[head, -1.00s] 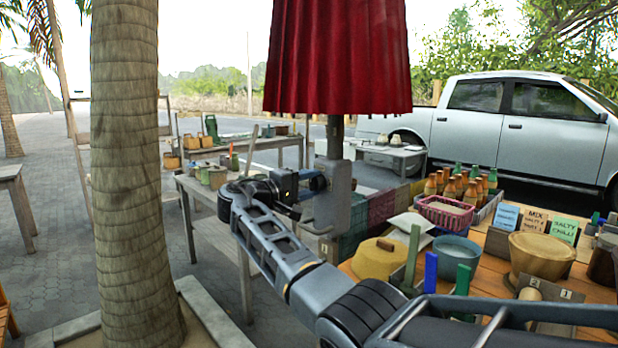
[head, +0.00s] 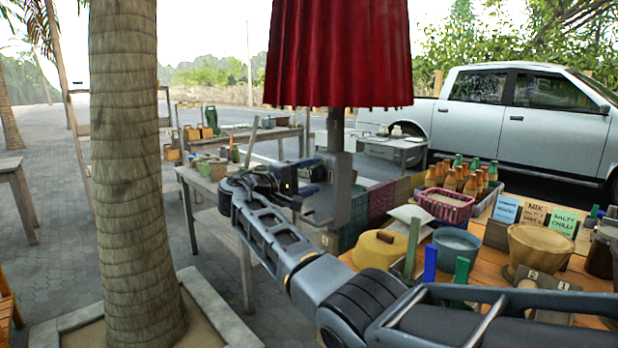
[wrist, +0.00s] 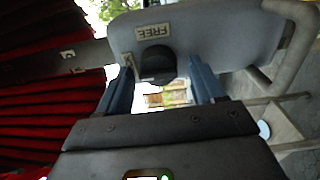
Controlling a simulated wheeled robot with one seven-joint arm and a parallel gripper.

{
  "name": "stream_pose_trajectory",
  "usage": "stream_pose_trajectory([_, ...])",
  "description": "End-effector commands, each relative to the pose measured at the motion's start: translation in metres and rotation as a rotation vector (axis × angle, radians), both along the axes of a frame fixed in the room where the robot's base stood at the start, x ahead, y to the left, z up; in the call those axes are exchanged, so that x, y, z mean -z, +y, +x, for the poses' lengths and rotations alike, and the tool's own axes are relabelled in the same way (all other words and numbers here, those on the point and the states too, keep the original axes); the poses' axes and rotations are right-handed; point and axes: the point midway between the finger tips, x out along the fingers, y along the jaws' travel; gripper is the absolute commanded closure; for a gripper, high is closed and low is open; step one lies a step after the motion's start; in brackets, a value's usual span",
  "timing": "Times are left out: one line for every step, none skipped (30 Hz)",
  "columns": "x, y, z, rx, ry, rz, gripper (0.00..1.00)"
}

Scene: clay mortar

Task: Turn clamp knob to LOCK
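The clamp knob (wrist: 157,65) is dark and round, on a grey clamp plate (wrist: 220,40) that fills the upper part of the wrist view. A label reading FREE, upside down in the picture, is beside the knob; a second small label to its left is unreadable. My gripper (wrist: 160,68) is open, its blue fingers either side of the knob with gaps visible; I cannot tell how deep they reach. In the head view the clamp plate (head: 338,190) hangs on the pole under the red umbrella, and my gripper (head: 313,180) is at its left side. The knob is hidden there.
The red umbrella canopy (head: 338,55) hangs just above the clamp. A wooden stall table (head: 500,280) with bowls, bottles and a pink basket (head: 445,207) is at right. A palm trunk (head: 125,170) stands at left. A grey table (head: 200,178) lies behind my arm.

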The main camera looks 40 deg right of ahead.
Motion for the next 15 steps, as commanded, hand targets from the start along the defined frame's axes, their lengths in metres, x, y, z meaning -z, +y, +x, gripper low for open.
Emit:
stream_pose_trajectory([0.0, 0.0, 0.0, 0.001, -0.001, 0.0, 0.32])
stream_pose_trajectory([0.0, 0.0, 0.0, 0.001, -0.001, 0.0, 0.32])
stream_pose_trajectory([0.0, 0.0, 0.0, 0.001, -0.001, 0.0, 0.32])
stream_pose_trajectory([0.0, 0.0, 0.0, 0.001, -0.001, 0.0, 0.32])
stream_pose_trajectory([0.0, 0.0, 0.0, 0.001, -0.001, 0.0, 0.32])
stream_pose_trajectory([0.0, 0.0, 0.0, 0.001, -0.001, 0.0, 0.32])
stream_pose_trajectory([0.0, 0.001, 0.0, 0.001, -0.001, 0.0, 0.32])
stream_pose_trajectory([0.0, 0.002, 0.0, 0.0, -0.001, 0.0, 0.32])
stream_pose_trajectory([0.0, 0.005, 0.0, 0.0, -0.001, -0.001, 0.32])
stream_pose_trajectory([0.001, 0.008, 0.0, -0.001, -0.001, -0.001, 0.32])
stream_pose_trajectory([0.001, 0.012, 0.0, -0.002, -0.001, -0.001, 0.32])
stream_pose_trajectory([0.001, 0.018, 0.0, -0.002, -0.002, -0.001, 0.32])
stream_pose_trajectory([0.001, 0.023, 0.0, -0.002, -0.003, -0.001, 0.32])
stream_pose_trajectory([0.001, 0.028, 0.0, -0.003, -0.003, -0.001, 0.32])
stream_pose_trajectory([0.001, 0.035, 0.0, -0.003, -0.002, -0.001, 0.32])
